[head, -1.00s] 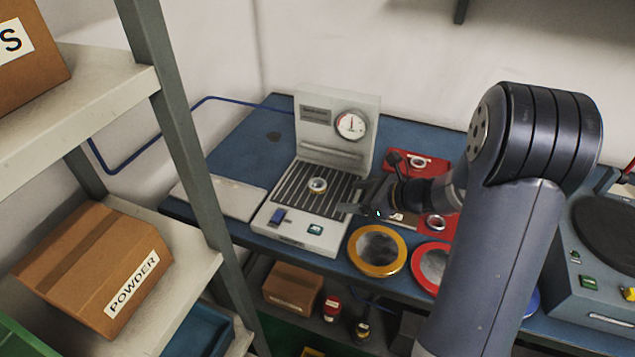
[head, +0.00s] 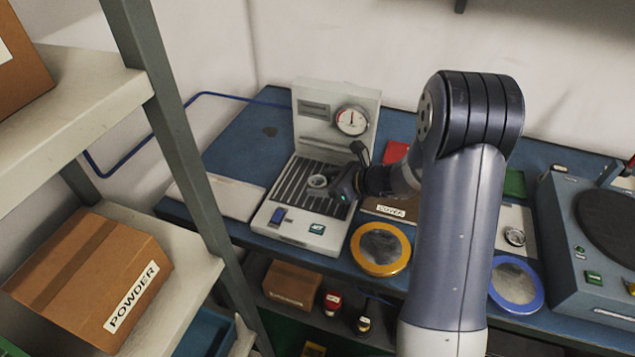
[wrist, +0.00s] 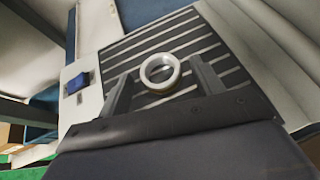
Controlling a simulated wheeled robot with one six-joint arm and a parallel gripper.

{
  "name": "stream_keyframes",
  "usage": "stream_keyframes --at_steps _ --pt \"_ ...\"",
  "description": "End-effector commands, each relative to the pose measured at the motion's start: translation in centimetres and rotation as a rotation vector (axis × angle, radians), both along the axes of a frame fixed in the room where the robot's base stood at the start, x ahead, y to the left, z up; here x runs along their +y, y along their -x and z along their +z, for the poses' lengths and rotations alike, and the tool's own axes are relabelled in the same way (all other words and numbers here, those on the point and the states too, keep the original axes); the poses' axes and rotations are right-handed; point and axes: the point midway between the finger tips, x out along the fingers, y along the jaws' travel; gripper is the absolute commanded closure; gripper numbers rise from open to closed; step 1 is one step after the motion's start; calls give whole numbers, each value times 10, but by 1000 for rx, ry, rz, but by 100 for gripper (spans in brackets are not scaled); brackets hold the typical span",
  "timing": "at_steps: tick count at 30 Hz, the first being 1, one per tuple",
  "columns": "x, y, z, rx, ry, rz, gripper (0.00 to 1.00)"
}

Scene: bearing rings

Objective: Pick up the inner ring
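The inner ring (head: 318,181) is a small pale metal ring lying on the dark slatted plate of the grey machine (head: 285,232) with the dial. It also shows in the wrist view (wrist: 160,72), flat on the slats. My gripper (head: 333,182) reaches in from the right, close to the ring. In the wrist view my gripper (wrist: 162,88) is open, with one finger to the left of the ring and one to the right. A gap shows between the ring and the left finger; the right finger is nearer. I cannot tell whether it touches.
The machine's upright back with its dial (head: 351,121) stands behind the plate. A yellow-rimmed dish (head: 381,249) and a blue-rimmed dish (head: 516,283) lie at the bench front. A shelf post (head: 165,140) stands at left. A pale flat plate (head: 222,194) lies left of the machine.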

Motion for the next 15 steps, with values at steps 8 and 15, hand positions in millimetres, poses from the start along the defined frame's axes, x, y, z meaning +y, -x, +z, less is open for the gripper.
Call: stream_keyframes --at_steps 8,15 --pt "0 0 0 0 0 0 60" --pt "0 0 0 0 0 0 80"
